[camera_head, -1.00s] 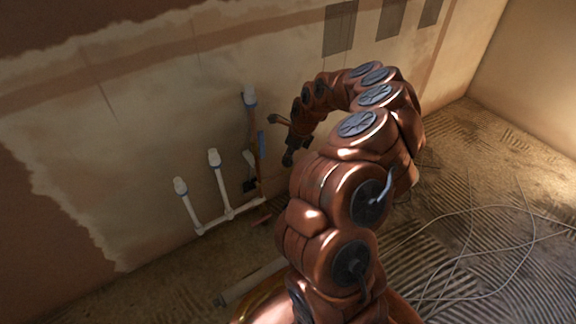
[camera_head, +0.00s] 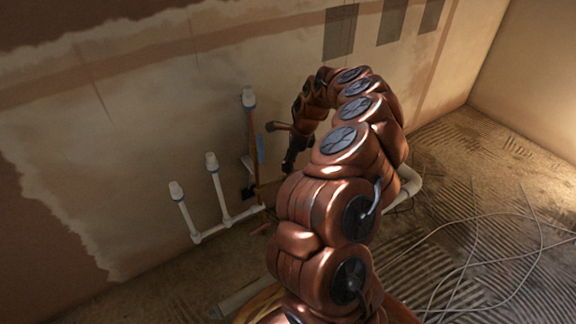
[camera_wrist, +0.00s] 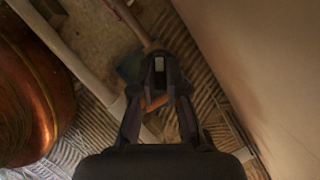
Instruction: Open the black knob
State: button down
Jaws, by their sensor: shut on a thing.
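My gripper (camera_wrist: 159,78) is shut in the wrist view, its two fingers converging on a small dark piece with a pale spot. I take this piece to be the black knob (camera_wrist: 158,64), though its outline merges with the dark fingertips and what it is fixed to is hidden. In the head view my gripper (camera_head: 290,166) points down in front of the wall, right of the pipes, and the knob cannot be made out there.
White capped pipes (camera_head: 218,188) stand along the wall on the left. A small black box (camera_head: 248,194) and a blue strip (camera_head: 260,148) are near the brown pipe. Loose cables (camera_head: 470,250) lie on the ridged floor at the right.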

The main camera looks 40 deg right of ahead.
jog(key=n, duration=0.3)
jog(key=n+g, duration=0.1)
jog(key=shift+s+d+f+y, duration=0.2)
jog(key=shift+f+y, duration=0.1)
jog(key=shift+f, duration=0.1)
jog(key=shift+n, duration=0.4)
jog(key=shift+w+a+n+g, duration=0.1)
jog(key=shift+n+g, duration=0.4)
jog(key=shift+n, duration=0.7)
jog(key=c, duration=1.1)
grip_release()
jog(key=shift+w+r, duration=0.2)
jog(key=shift+r, duration=0.1)
